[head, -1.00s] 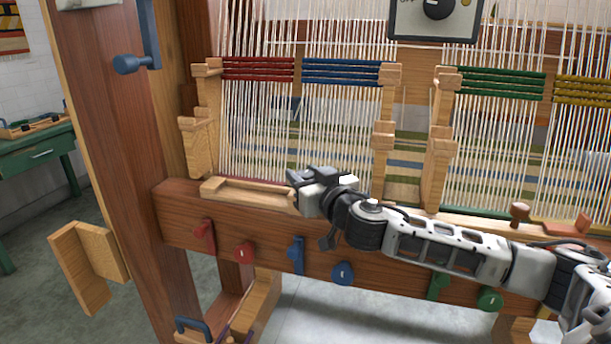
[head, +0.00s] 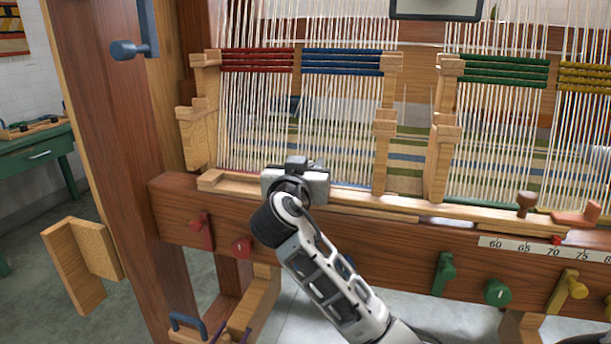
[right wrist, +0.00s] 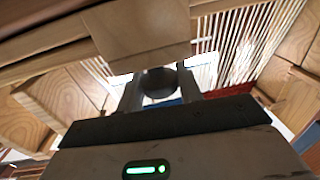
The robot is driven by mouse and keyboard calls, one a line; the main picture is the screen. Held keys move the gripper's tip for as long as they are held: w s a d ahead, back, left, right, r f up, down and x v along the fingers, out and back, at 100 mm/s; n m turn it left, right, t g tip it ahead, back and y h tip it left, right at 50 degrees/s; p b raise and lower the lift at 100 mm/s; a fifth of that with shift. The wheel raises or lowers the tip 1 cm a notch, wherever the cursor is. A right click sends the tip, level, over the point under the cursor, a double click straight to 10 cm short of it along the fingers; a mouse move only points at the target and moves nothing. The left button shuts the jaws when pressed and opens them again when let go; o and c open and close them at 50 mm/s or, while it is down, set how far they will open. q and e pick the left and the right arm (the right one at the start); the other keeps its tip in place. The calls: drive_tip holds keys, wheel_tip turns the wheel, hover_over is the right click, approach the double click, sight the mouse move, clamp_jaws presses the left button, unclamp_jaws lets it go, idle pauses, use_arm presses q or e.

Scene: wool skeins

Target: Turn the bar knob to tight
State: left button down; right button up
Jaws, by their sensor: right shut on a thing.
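My right gripper (head: 297,168) is at the loom's front beam, in front of the red and blue warp threads. In the right wrist view its two fingers (right wrist: 160,92) close on the sides of a dark round knob-like thing (right wrist: 158,82). A pale wooden block (right wrist: 138,32) is just beyond it. In the head view the gripper's body hides the held thing, so I cannot tell which way it is turned or whether it is the bar knob. The left gripper is not in view.
A red lever (head: 200,232), a red knob (head: 241,247), a green lever (head: 443,272), a green knob (head: 497,291) and a yellow lever (head: 567,291) stick out of the beam (head: 400,238). Wooden posts (head: 386,125) and taut threads stand behind. A number scale (head: 545,248) is at right.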

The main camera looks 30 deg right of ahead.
drive_tip(key=m+g+h+b, duration=0.2)
drive_tip(key=g, duration=0.1)
drive_tip(key=m+g+h+b, duration=0.2)
drive_tip(key=m+g+b, duration=0.1)
drive_tip(key=g, duration=0.1)
drive_tip(key=shift+w+f+m+g, duration=0.1)
drive_tip(key=shift+f+m+g, duration=0.1)
drive_tip(key=shift+m+g, duration=0.1)
drive_tip(key=shift+m+g+h, duration=0.4)
drive_tip(key=shift+g, duration=0.2)
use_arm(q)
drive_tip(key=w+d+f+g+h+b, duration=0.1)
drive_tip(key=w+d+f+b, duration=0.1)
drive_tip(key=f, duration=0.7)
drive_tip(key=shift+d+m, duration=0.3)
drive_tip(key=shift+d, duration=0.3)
use_arm(e)
drive_tip(key=shift+r+m+g, duration=0.15)
drive_tip(key=shift+m+g, duration=0.7)
drive_tip(key=shift+g, duration=0.45)
drive_tip(key=shift+r+m+g, duration=0.1)
drive_tip(key=shift+m+g, duration=0.75)
drive_tip(key=shift+g, duration=0.45)
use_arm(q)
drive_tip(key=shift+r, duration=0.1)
use_arm(e)
drive_tip(key=shift+g, duration=0.3)
drive_tip(key=o, duration=1)
drive_tip(key=shift+c, duration=0.2)
